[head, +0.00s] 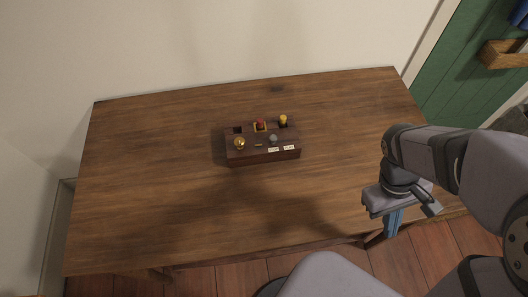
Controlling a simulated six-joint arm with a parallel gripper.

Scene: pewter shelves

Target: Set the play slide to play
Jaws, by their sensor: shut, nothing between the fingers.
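A dark brown wooden box (236,156) stands near the middle of the table. A small grey knob (273,138), which looks like the play slide, sits on its top, behind the left one of two white labels (273,150). The right label (289,148) lies just to the right of the knob; the lettering is too small to read surely. My gripper (392,226) is shut and empty, pointing down at the right front of the table, well to the right of the box and apart from it.
The box also carries a brass knob (239,143), a red piece (261,124) and a yellow peg (283,119). The wooden table (150,180) around it is clear. A wall stands behind; a green door (455,70) is at the right.

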